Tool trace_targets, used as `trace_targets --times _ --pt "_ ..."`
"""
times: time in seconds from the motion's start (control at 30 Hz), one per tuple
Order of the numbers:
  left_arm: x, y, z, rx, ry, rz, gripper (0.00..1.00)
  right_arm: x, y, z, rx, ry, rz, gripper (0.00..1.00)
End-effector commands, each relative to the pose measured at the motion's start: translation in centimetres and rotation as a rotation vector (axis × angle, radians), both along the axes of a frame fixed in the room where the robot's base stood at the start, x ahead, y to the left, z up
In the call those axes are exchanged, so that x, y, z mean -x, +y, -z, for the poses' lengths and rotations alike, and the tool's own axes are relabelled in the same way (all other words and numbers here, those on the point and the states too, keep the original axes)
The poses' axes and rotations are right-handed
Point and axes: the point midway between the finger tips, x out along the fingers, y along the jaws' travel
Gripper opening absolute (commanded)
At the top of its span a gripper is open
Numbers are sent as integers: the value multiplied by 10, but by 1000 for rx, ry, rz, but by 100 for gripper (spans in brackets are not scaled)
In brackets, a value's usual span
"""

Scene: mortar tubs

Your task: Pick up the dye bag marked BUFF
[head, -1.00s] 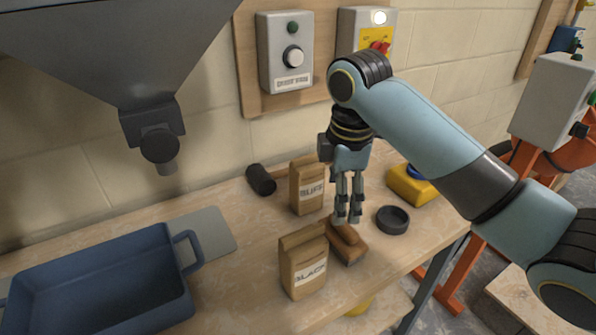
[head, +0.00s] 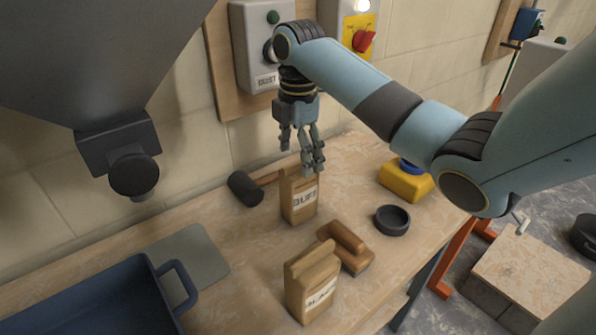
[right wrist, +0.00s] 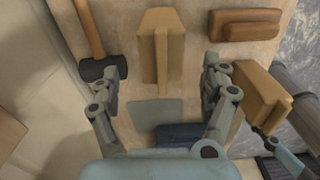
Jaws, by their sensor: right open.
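The dye bag marked BUFF (head: 299,197) is a brown paper bag standing upright on the bench, its label facing the head camera. My right gripper (head: 302,160) is open and above the top of this bag, fingers pointing down. In the right wrist view the BUFF bag (right wrist: 161,50) lies between the open fingers (right wrist: 160,85), ahead of their tips, and nothing is held. A second bag, with a label reading BLACK (head: 313,285), stands nearer the camera. It also shows at the right finger in the right wrist view (right wrist: 262,95).
A black-headed mallet (head: 245,188) lies just left of the BUFF bag. A brown wooden float (head: 347,250) and a round dark dish (head: 392,219) are to its right. A blue tub (head: 95,298) stands at left, under a grey hopper (head: 90,60). A yellow block (head: 405,180) sits behind.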

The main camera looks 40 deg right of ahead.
Motion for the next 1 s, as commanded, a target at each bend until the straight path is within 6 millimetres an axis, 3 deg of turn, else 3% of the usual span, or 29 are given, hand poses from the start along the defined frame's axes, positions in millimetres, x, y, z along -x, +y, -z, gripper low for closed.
trace_targets --times 0.23,0.53,1.0 --pt "-21 0 -6 1 -33 1 70 1 -1 38 -1 4 1 80" --pt "-21 0 -5 0 -32 1 70 1 -1 45 2 2 1 80" --pt "-14 2 -5 -2 -21 1 70 1 -1 44 1 2 1 18"
